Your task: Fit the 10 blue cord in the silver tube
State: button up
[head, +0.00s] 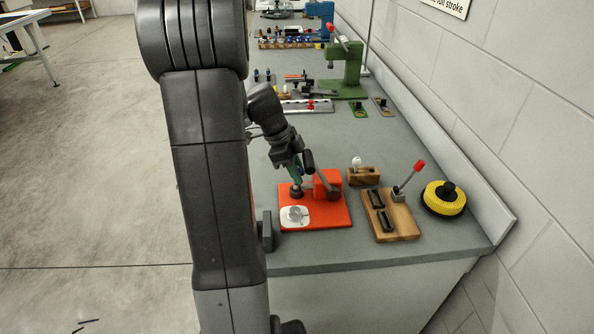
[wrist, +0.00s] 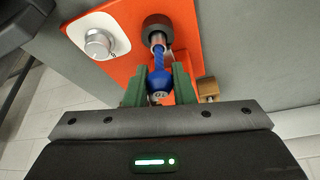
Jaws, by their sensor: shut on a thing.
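The blue cord (wrist: 159,78) has a round blue knob with a pale marking that looks like 10. My gripper (wrist: 158,74), with green fingers, is shut on it in the wrist view. The cord's narrow far end meets the silver tube (wrist: 157,40); I cannot tell how far it is inside. The tube stands out of a dark round collar (wrist: 158,22) on the orange-red plate (wrist: 188,45). In the head view my gripper (head: 298,177) is low over the orange-red plate (head: 330,215), just above the dark collar (head: 296,193). The cord and tube are too small to make out there.
A white pad with a silver knob (head: 294,215) lies near the collar. A red block with a dark lever (head: 327,184) stands close to its right. Further right are a wooden block (head: 363,175), a wooden lever board (head: 392,218) and a yellow reel (head: 443,198).

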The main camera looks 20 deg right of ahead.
jog(key=shift+f+b, duration=0.45)
jog(key=shift+f, duration=0.1)
jog(key=o, duration=1)
jog(key=shift+r, duration=0.1)
jog(key=v, duration=1.3)
jog(key=shift+w+a+r, duration=0.1)
jog(key=shift+a+r, duration=0.15)
jog(key=shift+r, duration=0.05)
jog(key=shift+f, duration=0.1)
jog(key=x, duration=1.3)
jog(key=shift+d+f, duration=0.25)
jog(key=shift+r+p, duration=0.3)
jog(key=shift+p, duration=0.05)
jog(key=shift+a+f+b, duration=0.1)
jog(key=shift+f+b, duration=0.1)
jog(key=shift+b, duration=0.2)
